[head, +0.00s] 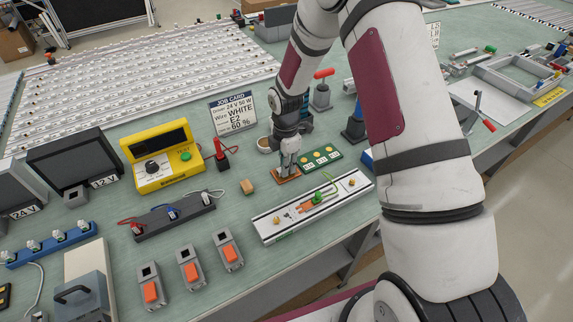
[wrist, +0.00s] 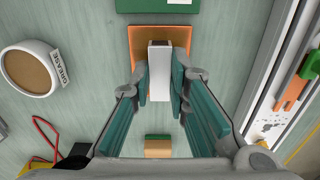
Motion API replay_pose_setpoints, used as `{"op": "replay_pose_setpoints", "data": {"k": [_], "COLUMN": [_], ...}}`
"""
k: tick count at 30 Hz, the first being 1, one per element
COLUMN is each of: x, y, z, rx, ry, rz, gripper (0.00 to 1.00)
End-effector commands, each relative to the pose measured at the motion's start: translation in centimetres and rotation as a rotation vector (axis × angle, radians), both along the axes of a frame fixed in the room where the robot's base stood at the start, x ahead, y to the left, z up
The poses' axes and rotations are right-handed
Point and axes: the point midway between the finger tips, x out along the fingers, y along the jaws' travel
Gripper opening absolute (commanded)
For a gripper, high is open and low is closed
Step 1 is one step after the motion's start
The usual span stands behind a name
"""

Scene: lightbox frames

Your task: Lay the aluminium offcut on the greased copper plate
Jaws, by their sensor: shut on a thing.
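The copper plate (wrist: 137,42) is a flat orange-brown square on the green bench, and it also shows in the head view (head: 280,179) below my gripper. My gripper (wrist: 161,88) is shut on the aluminium offcut (wrist: 159,62), a pale grey block between the teal fingers. In the wrist view the offcut overlaps the plate. I cannot tell whether it touches the plate or is just above it. In the head view my gripper (head: 288,165) hides most of the offcut. Any grease on the plate cannot be made out.
A grease pot (wrist: 32,73) stands left of the plate. A green board (head: 321,157) lies just behind it, and a white rail fixture (head: 312,207) with a green wire lies in front. A small wooden block (head: 247,186) sits nearby. A job card (head: 233,113) stands behind.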

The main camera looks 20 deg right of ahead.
Motion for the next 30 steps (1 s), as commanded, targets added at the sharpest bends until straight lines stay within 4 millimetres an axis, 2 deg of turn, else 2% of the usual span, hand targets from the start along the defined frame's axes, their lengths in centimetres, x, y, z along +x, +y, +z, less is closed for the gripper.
{"op": "replay_pose_setpoints", "data": {"k": [11,12,14,15,24,30], "x": [0.0,0.0,0.0,0.0,0.0,0.2], "y": [0.0,0.0,0.0,0.0,0.0,-0.1], "z": [-0.4,-0.4,-0.4,-0.4,-0.2,1.7], "rx": [0.0,0.0,0.0,0.0,0.0,0.0], "ry": [0.001,0.0,0.0,0.0,-0.001,-0.003], "rz": [0.0,-0.001,-0.001,-0.001,-0.001,-0.002], "gripper": [0.0,0.21,0.34,0.36,0.36,0.36]}}
